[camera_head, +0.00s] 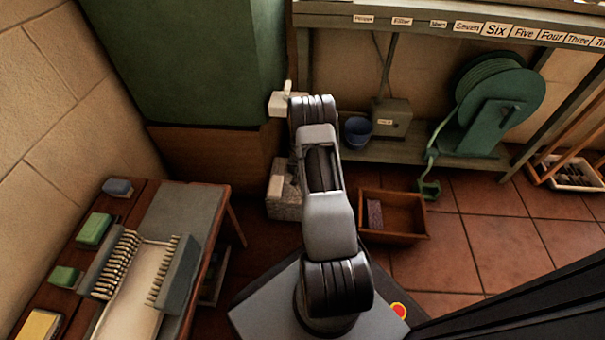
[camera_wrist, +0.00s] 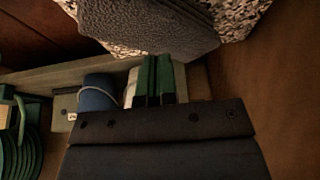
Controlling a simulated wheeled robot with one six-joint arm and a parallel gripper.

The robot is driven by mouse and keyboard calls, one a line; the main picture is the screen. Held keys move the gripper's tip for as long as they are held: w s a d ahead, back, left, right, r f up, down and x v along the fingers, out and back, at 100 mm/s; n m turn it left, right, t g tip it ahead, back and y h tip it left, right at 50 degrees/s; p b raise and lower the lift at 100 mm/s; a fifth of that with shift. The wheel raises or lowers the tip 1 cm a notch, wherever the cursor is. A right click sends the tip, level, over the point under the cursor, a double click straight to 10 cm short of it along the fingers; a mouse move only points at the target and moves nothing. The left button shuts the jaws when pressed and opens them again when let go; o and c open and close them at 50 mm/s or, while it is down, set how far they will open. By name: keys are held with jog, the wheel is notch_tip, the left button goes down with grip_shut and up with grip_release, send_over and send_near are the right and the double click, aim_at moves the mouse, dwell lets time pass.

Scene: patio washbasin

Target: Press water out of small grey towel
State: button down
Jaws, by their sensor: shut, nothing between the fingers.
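A grey, cloth-like surface (camera_wrist: 150,22), which looks like the small grey towel, lies against a speckled stone block at the top of the wrist view. My gripper (camera_wrist: 156,60) shows there as two green fingers side by side, shut and empty. Its tips are just below the grey surface in the picture; I cannot tell whether they touch it. In the head view my arm hides the gripper. The speckled stone basin (camera_head: 284,207) stands left of my arm, partly hidden by it. I cannot clearly make out the towel in that view.
A white tap fitting (camera_head: 281,103) is behind the arm. A blue bucket (camera_head: 357,132) and green hose reel (camera_head: 497,103) stand on a low shelf. A wooden box (camera_head: 405,214) is on the floor. A bench (camera_head: 183,215) with brushes and sponges is at left.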

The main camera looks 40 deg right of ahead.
jog(key=shift+f, duration=0.85)
jog(key=shift+s+a+f, duration=0.1)
jog(key=shift+s+f, duration=0.1)
jog(key=shift+f, duration=0.15)
dwell(2.0)
notch_tip(320, 180, up, 8)
jog(key=p, duration=0.6)
jog(key=shift+w+r, duration=0.2)
jog(key=shift+d, duration=0.2)
